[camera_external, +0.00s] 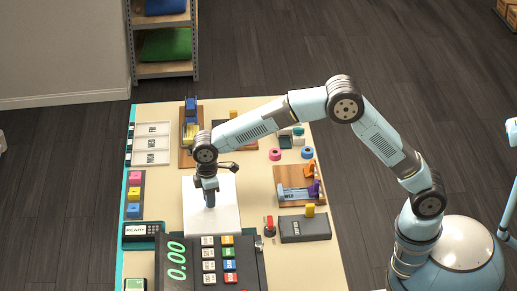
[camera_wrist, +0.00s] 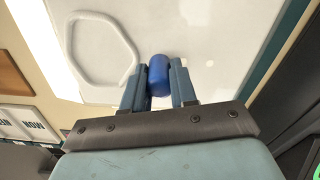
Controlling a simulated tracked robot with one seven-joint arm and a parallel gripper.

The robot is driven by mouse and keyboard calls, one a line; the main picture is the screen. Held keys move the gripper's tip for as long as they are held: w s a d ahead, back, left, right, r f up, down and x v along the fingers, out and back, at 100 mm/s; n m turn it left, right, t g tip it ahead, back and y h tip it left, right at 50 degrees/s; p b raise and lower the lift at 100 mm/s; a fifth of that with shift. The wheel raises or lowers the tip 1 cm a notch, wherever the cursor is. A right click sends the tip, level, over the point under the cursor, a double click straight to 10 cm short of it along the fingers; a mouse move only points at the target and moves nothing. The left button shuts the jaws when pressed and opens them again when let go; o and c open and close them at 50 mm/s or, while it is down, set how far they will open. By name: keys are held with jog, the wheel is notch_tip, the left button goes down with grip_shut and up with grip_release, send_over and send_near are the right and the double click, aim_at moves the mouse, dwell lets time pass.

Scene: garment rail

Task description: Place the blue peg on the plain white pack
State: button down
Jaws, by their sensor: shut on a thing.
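The plain white pack (camera_external: 228,218) lies flat on the table, a broad white sheet-like block under my gripper (camera_external: 209,190). In the wrist view the white surface (camera_wrist: 215,35) fills most of the upper picture, with a raised pale ring-shaped outline on its left part. My gripper (camera_wrist: 159,88) is shut on the blue peg (camera_wrist: 159,70), which sits between the two fingers. In the external view the peg is small and partly hidden by the fingers, over the white pack. I cannot tell whether its lower end touches the surface.
A dark console with a green display (camera_external: 177,262) stands in front of the pack. Coloured blocks on a tray (camera_external: 134,207) stand to the left, and a wooden board with a purple piece (camera_external: 298,203) to the right. White labelled trays (camera_external: 152,143) lie behind left.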

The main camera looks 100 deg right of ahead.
jog(key=c, duration=0.9)
grip_release()
notch_tip(320, 180, up, 12)
jog(key=s+a+r+t, duration=0.1)
jog(key=s+a+r, duration=0.1)
jog(key=s+r, duration=0.8)
jog(key=s+a+r+m+t, duration=0.1)
jog(key=s+a+t, duration=0.1)
jog(key=s, duration=1.2)
jog(key=s+a+r+m+t, duration=0.1)
jog(key=s, duration=1.2)
jog(key=s+f, duration=0.3)
jog(key=s, duration=0.3)
jog(key=s+a+f+m+t, duration=0.1)
jog(key=s+f, duration=0.2)
jog(key=s, duration=0.4)
jog(key=shift+s+f+t, duration=0.25)
jog(key=shift+s+t, duration=0.05)
